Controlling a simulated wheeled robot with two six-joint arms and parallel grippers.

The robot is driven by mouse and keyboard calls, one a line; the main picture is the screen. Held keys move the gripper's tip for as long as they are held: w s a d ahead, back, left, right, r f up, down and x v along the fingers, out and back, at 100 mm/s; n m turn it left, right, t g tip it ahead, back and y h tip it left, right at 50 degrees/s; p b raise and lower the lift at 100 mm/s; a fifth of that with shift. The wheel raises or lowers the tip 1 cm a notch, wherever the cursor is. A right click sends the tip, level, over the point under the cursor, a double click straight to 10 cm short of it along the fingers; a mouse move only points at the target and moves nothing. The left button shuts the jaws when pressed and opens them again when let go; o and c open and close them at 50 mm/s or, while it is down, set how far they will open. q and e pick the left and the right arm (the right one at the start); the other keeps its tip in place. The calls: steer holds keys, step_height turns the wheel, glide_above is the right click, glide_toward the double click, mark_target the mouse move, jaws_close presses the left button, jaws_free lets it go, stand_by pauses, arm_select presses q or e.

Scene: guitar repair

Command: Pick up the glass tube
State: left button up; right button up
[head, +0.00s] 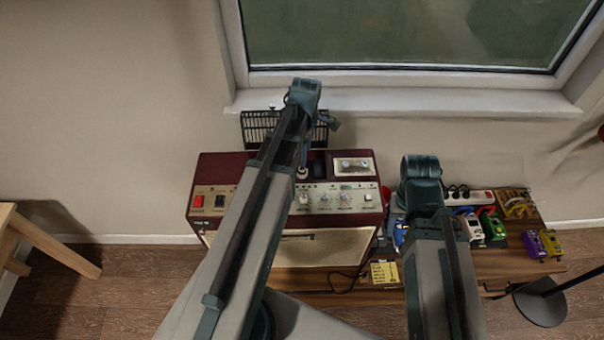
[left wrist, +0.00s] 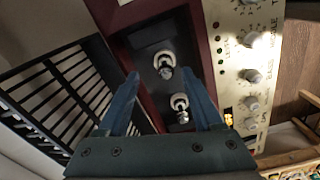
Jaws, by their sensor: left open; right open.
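Two glass tubes with pale bases stand in a dark recess of a maroon amplifier (head: 229,176). In the left wrist view, the upper tube (left wrist: 164,64) and the lower tube (left wrist: 180,105) show between and just below the fingers of my left gripper (left wrist: 161,75). The gripper is open, with a blue finger on either side of the tubes. I cannot tell how far above them the fingertips are. In the head view, my left arm covers much of the recess. My right arm stands right of the amplifier, and its gripper fingers are hidden.
A black slatted grille (head: 258,127) stands behind the amplifier by the wall. The amplifier's knob panel (left wrist: 253,75) lies close to the right finger. Colourful pedals (head: 534,244) and a white power strip (head: 480,197) are at the right. A yellow note (head: 384,272) is in front.

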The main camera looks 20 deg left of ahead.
arm_select(q)
steer(key=f+b, duration=0.3)
steer(key=s+f+b, duration=0.1)
steer(key=f+b, duration=0.1)
steer(key=shift+a+f, duration=0.2)
steer(key=shift+a, duration=0.1)
steer(key=shift+r, duration=0.1)
jaws_close()
stand_by(0.4)
step_height(320, 180, up, 10)
steer(key=p, duration=1)
